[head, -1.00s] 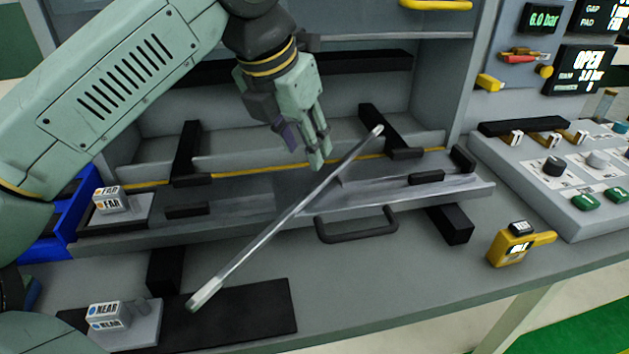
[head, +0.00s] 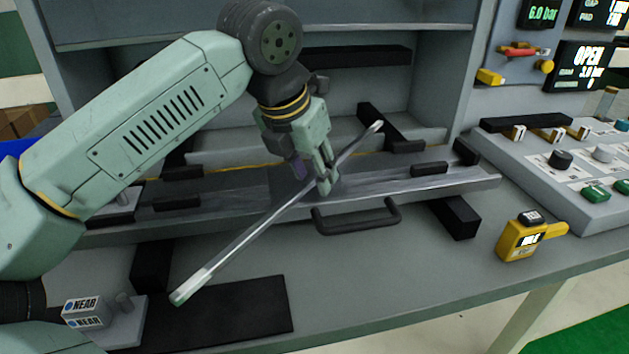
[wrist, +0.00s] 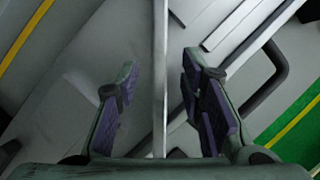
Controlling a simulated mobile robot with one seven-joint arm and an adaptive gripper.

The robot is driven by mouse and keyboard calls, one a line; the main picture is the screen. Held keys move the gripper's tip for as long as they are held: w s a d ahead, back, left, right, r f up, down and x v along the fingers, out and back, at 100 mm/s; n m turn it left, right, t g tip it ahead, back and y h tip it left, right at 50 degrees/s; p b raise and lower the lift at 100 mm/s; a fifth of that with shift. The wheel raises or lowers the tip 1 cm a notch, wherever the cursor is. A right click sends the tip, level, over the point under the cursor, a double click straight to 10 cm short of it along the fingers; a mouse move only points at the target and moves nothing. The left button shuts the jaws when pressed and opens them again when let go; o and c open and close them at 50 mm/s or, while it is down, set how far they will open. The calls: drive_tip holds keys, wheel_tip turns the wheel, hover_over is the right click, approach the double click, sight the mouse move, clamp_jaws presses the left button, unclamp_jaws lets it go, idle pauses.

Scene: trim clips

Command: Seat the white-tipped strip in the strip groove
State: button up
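The thin grey strip (head: 262,229) lies slantwise across the long grey fixture (head: 440,190). Its pale near end is over or by the dark mat, and its white-tipped far end (head: 376,127) points to the back right. My gripper (head: 327,188) is down at the strip, right of its middle. In the wrist view the strip (wrist: 160,70) runs between my open fingers (wrist: 160,105), with a visible gap on each side. I cannot clearly make out the strip groove; dark clip blocks (head: 430,169) stand along the fixture.
A black handle (head: 357,220) sticks out from the fixture's front. A dark mat (head: 235,318) and a NEAR-labelled block (head: 85,310) are at front left. A yellow device (head: 525,238) and a control panel (head: 560,170) are at right. The front bench is clear between mat and yellow device.

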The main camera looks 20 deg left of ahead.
clamp_jaws()
idle(0.6)
